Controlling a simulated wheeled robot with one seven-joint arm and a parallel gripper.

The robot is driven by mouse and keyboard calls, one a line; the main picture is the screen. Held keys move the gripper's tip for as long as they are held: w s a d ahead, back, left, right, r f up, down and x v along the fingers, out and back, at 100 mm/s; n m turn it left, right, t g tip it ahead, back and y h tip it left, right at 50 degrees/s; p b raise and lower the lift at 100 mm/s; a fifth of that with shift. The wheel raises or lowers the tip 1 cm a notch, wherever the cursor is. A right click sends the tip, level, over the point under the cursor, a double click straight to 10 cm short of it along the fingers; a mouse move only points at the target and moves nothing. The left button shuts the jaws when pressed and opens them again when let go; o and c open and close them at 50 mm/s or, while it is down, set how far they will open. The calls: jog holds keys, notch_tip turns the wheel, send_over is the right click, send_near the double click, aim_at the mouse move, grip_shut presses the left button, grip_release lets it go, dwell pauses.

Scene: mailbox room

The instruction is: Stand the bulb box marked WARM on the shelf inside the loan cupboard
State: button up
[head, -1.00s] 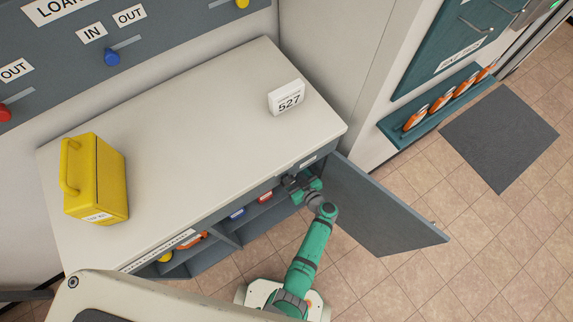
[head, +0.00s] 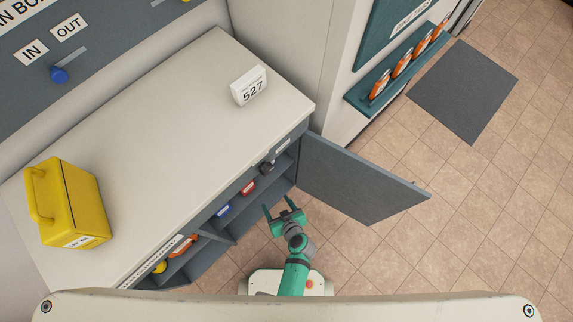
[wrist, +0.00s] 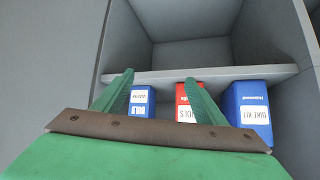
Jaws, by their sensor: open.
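The loan cupboard's grey door (head: 355,180) stands open to the right.
The open door bounds the space right of my gripper. Lower-left compartments hold an orange item (head: 183,246). Tiled floor beyond the door is clear.

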jog(key=s+d+r+m+t+h, duration=0.1)
jog(key=s+d+r+m+h, duration=0.1)
jog(key=s+r, duration=0.4)
jog(key=s+d+r+m+t+h, duration=0.1)
jog(key=s+d+r+h, duration=0.15)
jog(key=s+r, duration=0.4)
notch_tip(320, 180, up, 24)
jog(key=s+m+t, duration=0.1)
jog(key=t, duration=0.3)
jog(key=shift+s+a+t, duration=0.25)
jog(key=shift+s+t, duration=0.05)
jog(key=shift+s, duration=0.05)
jog(key=shift+f, duration=0.1)
jog(key=shift+c, duration=0.2)
